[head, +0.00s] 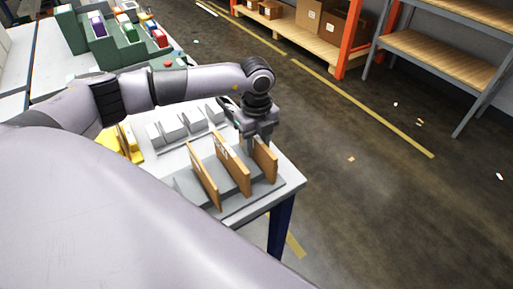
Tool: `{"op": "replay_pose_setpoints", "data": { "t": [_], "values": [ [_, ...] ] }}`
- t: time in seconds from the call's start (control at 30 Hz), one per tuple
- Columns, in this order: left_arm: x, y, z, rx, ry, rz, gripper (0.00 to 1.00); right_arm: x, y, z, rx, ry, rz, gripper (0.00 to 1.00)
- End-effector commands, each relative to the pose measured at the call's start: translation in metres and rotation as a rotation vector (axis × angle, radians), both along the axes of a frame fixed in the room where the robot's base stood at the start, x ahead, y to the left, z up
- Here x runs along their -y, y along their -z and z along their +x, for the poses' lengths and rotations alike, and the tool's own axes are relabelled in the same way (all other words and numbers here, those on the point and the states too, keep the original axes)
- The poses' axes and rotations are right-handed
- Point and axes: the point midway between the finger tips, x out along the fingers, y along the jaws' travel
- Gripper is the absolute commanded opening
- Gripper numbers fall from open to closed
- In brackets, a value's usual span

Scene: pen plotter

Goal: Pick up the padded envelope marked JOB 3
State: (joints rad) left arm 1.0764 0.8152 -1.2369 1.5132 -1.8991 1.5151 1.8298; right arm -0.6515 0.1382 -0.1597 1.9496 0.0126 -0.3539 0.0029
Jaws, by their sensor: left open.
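Several brown padded envelopes stand upright on edge in a grey slotted rack (183,188) near the table's front right corner. I make out a left envelope (204,181), a middle envelope (236,172) and a right envelope (266,163). Their markings are too small to read, so I cannot tell which is JOB 3. My left gripper (258,145) is open, pointing down at the top of the right envelope. It partly hides that envelope's upper edge. I cannot tell whether the fingers straddle it or touch it. My right gripper is out of view.
The white table (290,182) ends just right of the rack. Grey blocks (172,130) and a yellow holder (130,147) stand behind and left of it. A green stepped stand (125,45) is farther back. Shelves with boxes stand across the open floor.

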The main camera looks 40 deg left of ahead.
Motion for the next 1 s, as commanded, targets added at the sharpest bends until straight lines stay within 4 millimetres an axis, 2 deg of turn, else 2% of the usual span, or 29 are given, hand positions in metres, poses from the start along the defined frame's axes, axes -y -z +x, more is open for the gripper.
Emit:
{"op": "replay_pose_setpoints", "data": {
  "t": [0.1, 0.33, 0.37, 0.4, 0.5, 0.83, 1.0],
  "values": [
    [0.000, 0.011, 0.000, -0.001, 0.001, 0.000, 0.44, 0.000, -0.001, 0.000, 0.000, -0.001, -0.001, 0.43],
    [0.000, 0.013, 0.000, 0.001, 0.001, 0.001, 0.44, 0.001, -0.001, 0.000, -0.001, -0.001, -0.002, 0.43],
    [0.000, 0.013, 0.000, 0.001, 0.001, 0.001, 0.40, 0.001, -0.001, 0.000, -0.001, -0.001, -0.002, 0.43],
    [0.000, 0.012, 0.000, 0.001, 0.001, 0.001, 0.27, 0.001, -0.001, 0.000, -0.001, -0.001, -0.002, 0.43],
    [0.000, 0.012, 0.000, 0.001, 0.001, 0.001, 0.00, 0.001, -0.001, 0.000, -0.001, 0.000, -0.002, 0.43],
    [0.000, 0.011, 0.000, 0.002, 0.001, 0.000, 0.00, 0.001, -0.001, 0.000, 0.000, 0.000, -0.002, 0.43],
    [0.000, 0.001, 0.001, 0.004, 0.000, -0.002, 0.00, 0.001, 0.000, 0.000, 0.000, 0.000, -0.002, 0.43]
  ]
}}
